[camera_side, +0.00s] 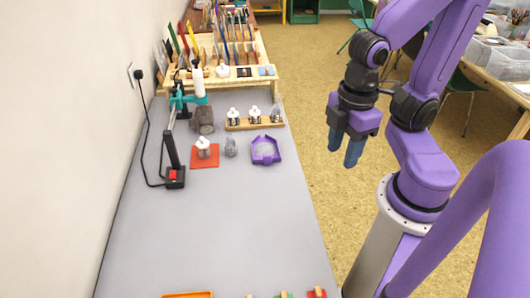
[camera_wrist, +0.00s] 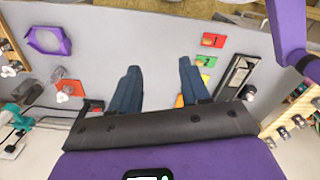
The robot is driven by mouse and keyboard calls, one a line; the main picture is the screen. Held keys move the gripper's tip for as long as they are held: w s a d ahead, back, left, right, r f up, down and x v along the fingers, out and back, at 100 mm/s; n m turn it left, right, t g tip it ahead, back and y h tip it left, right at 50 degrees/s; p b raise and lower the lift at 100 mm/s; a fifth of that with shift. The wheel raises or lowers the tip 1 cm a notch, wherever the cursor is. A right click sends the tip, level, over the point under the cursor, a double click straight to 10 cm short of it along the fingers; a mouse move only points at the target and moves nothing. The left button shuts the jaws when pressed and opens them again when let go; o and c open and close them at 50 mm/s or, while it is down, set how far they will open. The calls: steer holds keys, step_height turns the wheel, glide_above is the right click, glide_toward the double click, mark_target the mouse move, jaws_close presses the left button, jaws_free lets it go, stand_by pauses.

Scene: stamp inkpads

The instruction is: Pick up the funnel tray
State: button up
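The funnel tray (camera_side: 277,158) looks like a purple, many-sided open tray with a pale inside. It lies on the grey table near its right edge, in front of the wooden rack. It also shows in the upper left of the wrist view (camera_wrist: 67,43). My gripper (camera_side: 345,150) hangs to the right of the tray in the side view, raised and apart from it, beyond the table's edge. In the wrist view my gripper (camera_wrist: 158,68) has its two blue fingers spread, with nothing between them.
An orange-red mat (camera_side: 213,161) with a white-topped item on it and a small clear jar (camera_side: 231,147) stand left of the tray. A wooden rack (camera_side: 240,126) is behind. Small coloured pads (camera_side: 318,292) lie at the front. The middle of the table is clear.

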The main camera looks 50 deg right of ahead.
steer(key=w+a+f+m, duration=0.1)
steer(key=w+f, duration=0.1)
steer(key=w, duration=0.7)
steer(key=m, duration=0.3)
glide_above(266, 155)
step_height(266, 155, down, 10)
step_height(266, 155, down, 11)
steer(key=shift+w+d+f, duration=0.1)
steer(key=shift+w, duration=0.05)
steer(key=shift+f, duration=2.75)
steer(key=c, duration=0.8)
